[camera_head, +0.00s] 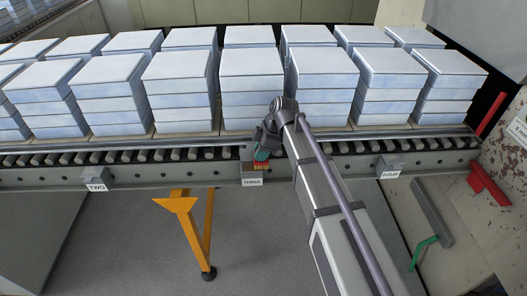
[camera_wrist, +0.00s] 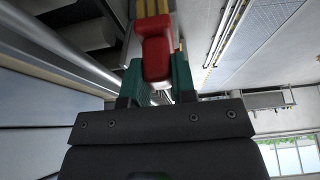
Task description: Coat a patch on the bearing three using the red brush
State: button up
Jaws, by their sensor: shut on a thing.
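Bearing three (camera_head: 251,176), a small grey block with a white "THREE" label, sits on the front rail of the roller conveyor, partly hidden by my gripper. My gripper (camera_head: 262,157) is right above it at the rail. In the wrist view, my gripper (camera_wrist: 156,78) has green fingers shut on the red brush (camera_wrist: 157,52). The brush's red part is between the fingers, and a yellowish part extends beyond it to the top edge. In the head view only a small reddish bit of the brush (camera_head: 262,167) shows at the bearing. I cannot tell whether it touches.
Bearing two (camera_head: 96,175) and bearing four (camera_head: 388,168) sit on the same rail (camera_head: 330,168). Stacks of pale slabs (camera_head: 252,66) stand behind the rollers. A yellow stand (camera_head: 190,225) is below. Red (camera_head: 489,183) and green (camera_head: 430,240) handles are at the right.

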jog(key=s+a, duration=0.1)
jog(key=a, duration=0.6)
jog(key=shift+a, duration=0.2)
notch_tip(320, 180, up, 6)
jog(key=p, duration=0.6)
jog(key=shift+r, duration=0.1)
notch_tip(320, 180, up, 3)
jog(key=p, duration=0.3)
dwell(0.4)
